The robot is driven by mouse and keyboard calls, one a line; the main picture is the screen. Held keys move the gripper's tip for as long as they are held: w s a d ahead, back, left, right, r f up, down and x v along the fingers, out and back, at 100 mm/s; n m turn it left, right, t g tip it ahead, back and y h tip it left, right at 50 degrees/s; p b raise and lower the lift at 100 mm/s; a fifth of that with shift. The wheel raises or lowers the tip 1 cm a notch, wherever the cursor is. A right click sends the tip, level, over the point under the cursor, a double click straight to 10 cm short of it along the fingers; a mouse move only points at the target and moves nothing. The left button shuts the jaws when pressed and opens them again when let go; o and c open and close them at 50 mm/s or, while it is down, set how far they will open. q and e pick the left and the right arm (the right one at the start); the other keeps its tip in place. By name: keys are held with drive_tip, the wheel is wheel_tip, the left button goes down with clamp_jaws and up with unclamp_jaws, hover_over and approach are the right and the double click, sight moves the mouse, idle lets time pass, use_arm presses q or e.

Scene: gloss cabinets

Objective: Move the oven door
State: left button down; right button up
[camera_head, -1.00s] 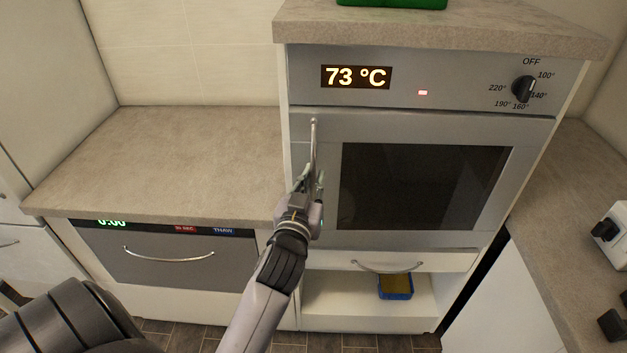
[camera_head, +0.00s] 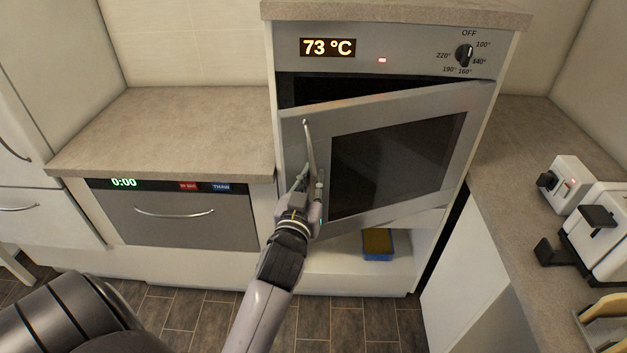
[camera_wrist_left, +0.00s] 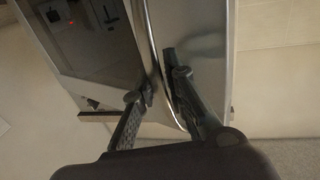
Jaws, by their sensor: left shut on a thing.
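The oven door (camera_head: 392,163) is silver with a dark window and stands partly open, its left edge swung out from the oven and its right side still close to the frame. Its vertical bar handle (camera_head: 309,148) is at the left edge. My left gripper (camera_head: 307,184) is shut on the handle's lower part. In the left wrist view, the two fingers of the gripper (camera_wrist_left: 160,82) lie on either side of the curved handle (camera_wrist_left: 152,40). The dark oven cavity (camera_head: 300,90) shows above the door. My right gripper is in neither view.
A lower appliance with a curved handle (camera_head: 174,213) and a counter (camera_head: 170,130) stand at the left. A blue and yellow box (camera_head: 377,245) lies on the shelf below the oven. White appliances (camera_head: 598,225) stand on the right counter. The floor in front is clear.

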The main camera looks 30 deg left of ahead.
use_arm(q)
drive_tip(key=c, duration=2)
unclamp_jaws()
drive_tip(key=shift+o, duration=0.5)
drive_tip(key=o, duration=0.3)
drive_tip(key=shift+s+d, duration=0.15)
drive_tip(key=shift+r, duration=0.1)
approach(319, 124)
drive_tip(key=x, duration=0.4)
drive_tip(key=shift+w+a+f, duration=0.25)
drive_tip(key=shift+w+f, duration=0.05)
drive_tip(key=shift+f, duration=0.1)
drive_tip(key=shift+s+d+r, duration=0.1)
drive_tip(key=shift+d+r, duration=0.1)
drive_tip(key=shift+r, duration=0.15)
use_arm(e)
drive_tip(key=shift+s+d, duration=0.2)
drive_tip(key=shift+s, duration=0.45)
use_arm(q)
drive_tip(key=shift+s, duration=0.1)
